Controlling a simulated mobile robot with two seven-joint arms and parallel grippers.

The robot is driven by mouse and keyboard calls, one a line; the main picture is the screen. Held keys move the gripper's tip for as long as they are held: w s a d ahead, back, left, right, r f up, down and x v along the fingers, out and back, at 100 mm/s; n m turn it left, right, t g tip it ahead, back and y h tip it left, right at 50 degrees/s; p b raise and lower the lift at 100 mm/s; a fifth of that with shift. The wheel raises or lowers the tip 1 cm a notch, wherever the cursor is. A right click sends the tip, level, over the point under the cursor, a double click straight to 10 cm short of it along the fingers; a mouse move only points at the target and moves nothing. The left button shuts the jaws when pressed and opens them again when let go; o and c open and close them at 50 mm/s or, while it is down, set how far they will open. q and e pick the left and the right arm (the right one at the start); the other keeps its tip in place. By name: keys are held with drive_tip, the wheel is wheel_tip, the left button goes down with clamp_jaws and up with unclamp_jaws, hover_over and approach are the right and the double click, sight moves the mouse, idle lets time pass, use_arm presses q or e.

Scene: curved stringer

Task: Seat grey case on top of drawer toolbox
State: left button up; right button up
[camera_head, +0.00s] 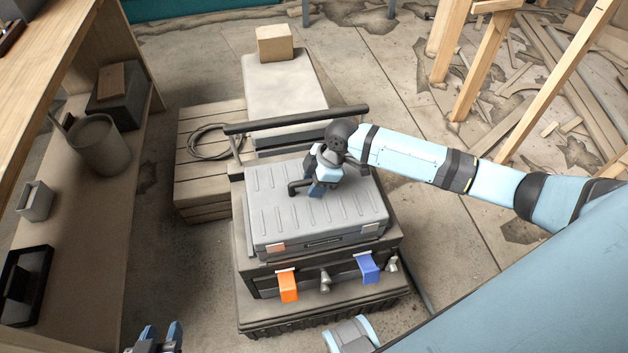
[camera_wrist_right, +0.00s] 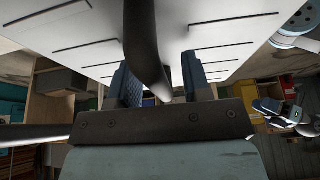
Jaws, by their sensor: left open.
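The grey ribbed case (camera_head: 310,215) lies flat over the dark drawer toolbox (camera_head: 262,285), covering most of its top. I cannot tell whether a thin gap remains between them. My right gripper (camera_head: 318,190) is over the case at its dark handle (camera_head: 298,187). In the right wrist view, the fingers (camera_wrist_right: 160,80) stand apart on either side of the handle (camera_wrist_right: 147,45), with a gap beside the right finger. An orange latch (camera_head: 288,286) and a blue latch (camera_head: 368,268) are on the toolbox front. My left gripper (camera_head: 160,340) is open and empty at the bottom left.
A black bar (camera_head: 300,119) crosses behind the case. A wooden crate (camera_head: 195,180) with a coiled cable stands to the left, and a pale box (camera_head: 285,85) behind. Shelving with containers lines the left edge; timber (camera_head: 480,60) stands at upper right.

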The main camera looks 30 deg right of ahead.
use_arm(q)
drive_tip(key=shift+f, duration=0.15)
